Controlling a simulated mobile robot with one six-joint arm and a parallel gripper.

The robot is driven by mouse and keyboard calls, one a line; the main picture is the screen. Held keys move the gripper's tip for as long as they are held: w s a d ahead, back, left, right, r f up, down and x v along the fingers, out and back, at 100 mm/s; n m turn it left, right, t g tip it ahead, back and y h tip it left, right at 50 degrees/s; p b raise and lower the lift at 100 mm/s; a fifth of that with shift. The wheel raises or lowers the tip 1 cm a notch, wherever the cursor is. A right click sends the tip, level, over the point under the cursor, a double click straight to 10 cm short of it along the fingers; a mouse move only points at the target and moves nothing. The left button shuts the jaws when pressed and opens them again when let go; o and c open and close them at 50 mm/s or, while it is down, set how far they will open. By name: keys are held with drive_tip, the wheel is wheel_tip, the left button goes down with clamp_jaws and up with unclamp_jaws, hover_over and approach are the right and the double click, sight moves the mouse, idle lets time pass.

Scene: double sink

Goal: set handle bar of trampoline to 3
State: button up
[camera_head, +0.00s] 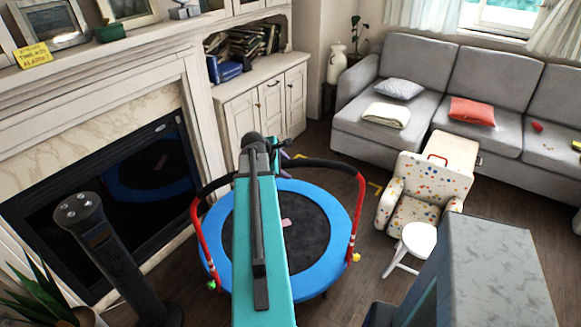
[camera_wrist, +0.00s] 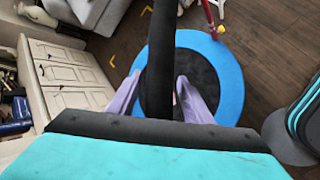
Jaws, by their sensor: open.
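The trampoline (camera_head: 330,206) stands on the wooden floor, with a blue rim and a dark mat. Its handle bar (camera_head: 325,164) has red uprights and a black padded top that arches over the mat. My teal arm hides the middle of the bar in the head view. In the wrist view the black bar (camera_wrist: 160,50) runs down the middle, between the two purple fingers of my gripper (camera_wrist: 158,95). My gripper is open, one finger on each side of the bar; I cannot tell whether they touch it. No height marking is readable.
A fireplace (camera_head: 100,200) and a white cabinet (camera_head: 265,105) stand left of and behind the trampoline. A spotted child's armchair (camera_head: 425,185) and a white stool (camera_head: 418,240) stand at its right. A grey sofa (camera_head: 430,75) is farther back. Some floor between is clear.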

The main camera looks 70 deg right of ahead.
drive_tip(key=shift+s+d+f, duration=0.15)
drive_tip(key=shift+d+f, duration=0.3)
drive_tip(key=shift+f, duration=0.1)
drive_tip(key=shift+c, duration=0.5)
clamp_jaws()
